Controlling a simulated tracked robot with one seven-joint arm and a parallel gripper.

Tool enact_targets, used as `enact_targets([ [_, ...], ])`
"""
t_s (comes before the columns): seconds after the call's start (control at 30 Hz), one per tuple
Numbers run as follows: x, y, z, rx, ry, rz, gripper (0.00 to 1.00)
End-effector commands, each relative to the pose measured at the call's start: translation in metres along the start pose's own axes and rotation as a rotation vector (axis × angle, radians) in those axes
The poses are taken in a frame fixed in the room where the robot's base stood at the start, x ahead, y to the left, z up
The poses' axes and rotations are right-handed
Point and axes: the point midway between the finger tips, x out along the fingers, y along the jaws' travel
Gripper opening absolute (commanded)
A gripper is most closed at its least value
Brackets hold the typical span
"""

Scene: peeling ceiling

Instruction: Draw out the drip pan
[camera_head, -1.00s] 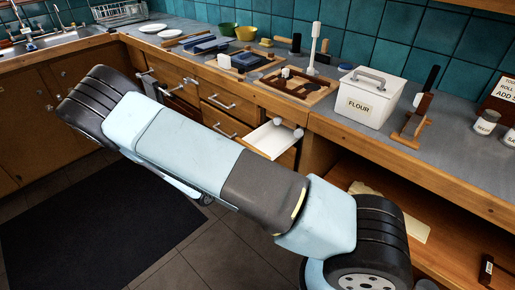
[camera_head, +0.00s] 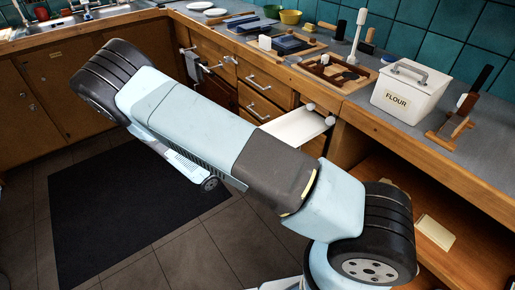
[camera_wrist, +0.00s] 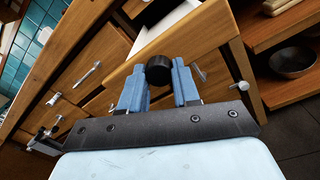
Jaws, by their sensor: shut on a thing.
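The drip pan looks to be the white, shallow pull-out (camera_head: 300,127) standing partly out from under the counter in the head view. Its near part is hidden behind my arm. In the wrist view, a wooden front (camera_wrist: 205,30) with a white surface (camera_wrist: 172,20) behind it lies just ahead of me. A round black knob (camera_wrist: 158,68) sits on this front. My gripper (camera_wrist: 160,85) is shut on the knob, with one blue finger on each side. In the head view my arm hides the gripper.
Wooden drawers with metal handles (camera_head: 265,83) are left of the pan. An open shelf (camera_head: 400,190) is to its right. The counter above holds a flour box (camera_head: 408,92) and a wooden tray (camera_head: 335,72). A dark mat (camera_head: 120,215) lies on the tiled floor.

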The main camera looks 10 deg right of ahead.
Motion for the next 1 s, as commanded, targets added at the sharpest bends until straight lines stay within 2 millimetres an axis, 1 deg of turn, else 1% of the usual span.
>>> enact_targets([
  [0.07,-0.001,0.004,0.000,0.004,0.002,0.006,0.00],
  [0.1,-0.001,0.004,0.000,0.004,0.002,0.007,0.35],
  [0.33,0.000,0.003,0.000,0.003,0.002,0.005,0.57],
  [0.57,-0.001,0.002,0.000,0.002,0.002,0.003,0.57],
  [0.67,-0.005,0.002,-0.001,0.002,0.002,0.004,0.57],
  [0.77,-0.015,0.002,-0.001,0.002,0.003,0.005,0.57],
  [0.87,-0.031,0.002,-0.001,0.002,0.005,0.005,0.57],
  [1.0,-0.059,0.002,-0.001,0.002,0.004,0.006,0.57],
])
